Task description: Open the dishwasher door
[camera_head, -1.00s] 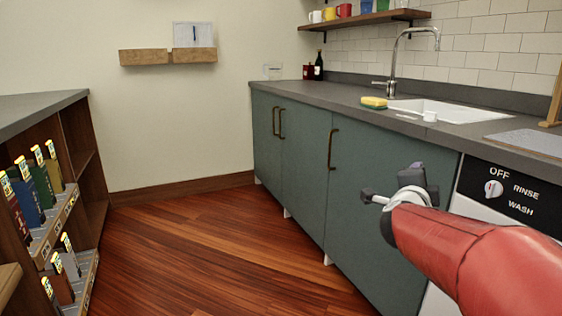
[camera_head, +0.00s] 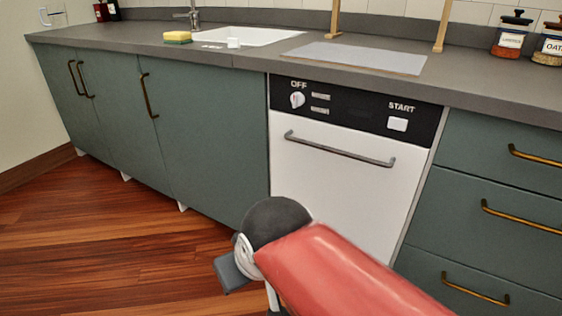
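The dishwasher (camera_head: 325,190) is a white front set between green cabinets, right of centre. Its door is shut. A grey bar handle (camera_head: 340,150) runs across the top of the door. Above it is a black control panel (camera_head: 350,112) with a round knob at OFF and a START button. My red arm reaches in from the bottom right and covers the lower part of the door. My gripper (camera_head: 232,274) is partly seen at the arm's far end, below and left of the handle and apart from it. Its fingers are not clear enough to tell their state.
Green cabinets (camera_head: 115,120) with bronze handles stand left of the dishwasher; drawers (camera_head: 500,190) stand right. The grey counter (camera_head: 478,88) holds a sponge (camera_head: 177,37), a sink (camera_head: 245,36), a grey mat (camera_head: 355,57) and jars (camera_head: 510,38). Wooden floor (camera_head: 110,235) is clear at left.

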